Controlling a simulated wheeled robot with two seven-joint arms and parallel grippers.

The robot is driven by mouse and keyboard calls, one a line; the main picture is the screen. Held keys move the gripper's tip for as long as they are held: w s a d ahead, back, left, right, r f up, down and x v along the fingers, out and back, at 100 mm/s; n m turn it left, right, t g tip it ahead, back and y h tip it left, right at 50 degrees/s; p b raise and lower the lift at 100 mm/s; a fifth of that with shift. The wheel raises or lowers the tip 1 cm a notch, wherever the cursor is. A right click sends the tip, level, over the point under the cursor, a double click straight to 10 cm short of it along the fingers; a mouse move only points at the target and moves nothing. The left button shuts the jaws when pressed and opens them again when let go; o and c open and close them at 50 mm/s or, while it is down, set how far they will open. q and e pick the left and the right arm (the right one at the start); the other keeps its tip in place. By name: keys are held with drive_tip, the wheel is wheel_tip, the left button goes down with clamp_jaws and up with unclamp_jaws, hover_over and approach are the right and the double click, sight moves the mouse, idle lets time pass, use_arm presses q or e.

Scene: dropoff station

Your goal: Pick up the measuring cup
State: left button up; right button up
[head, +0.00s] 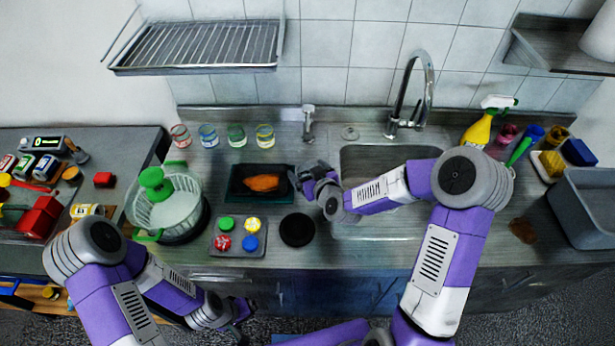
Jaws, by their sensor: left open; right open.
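I cannot pick out a measuring cup with certainty in the head view. Several small glasses with coloured bands, one of them a yellow-banded glass (265,136), stand in a row at the back of the counter. A pink cup (507,134) and a blue cup (531,134) stand at the back right. My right gripper (297,176) is open over the counter, beside the right edge of a black tray (235,190) with an orange item (262,183) on it. Nothing shows between its fingers. My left gripper (246,309) is open and low, in front of the counter edge.
A sink (385,160) with a tall faucet (425,85) lies right of centre, partly behind my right arm. A green-and-white basket (168,208), a grey tray of coloured lids (238,237) and a black disc (297,229) occupy the left counter. A grey bin (590,205) stands far right.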

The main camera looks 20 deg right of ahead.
drive_tip(key=shift+c, duration=0.2)
drive_tip(key=shift+w, duration=0.1)
drive_tip(key=c, duration=1)
drive_tip(key=shift+r, duration=0.2)
drive_tip(key=shift+c, duration=0.2)
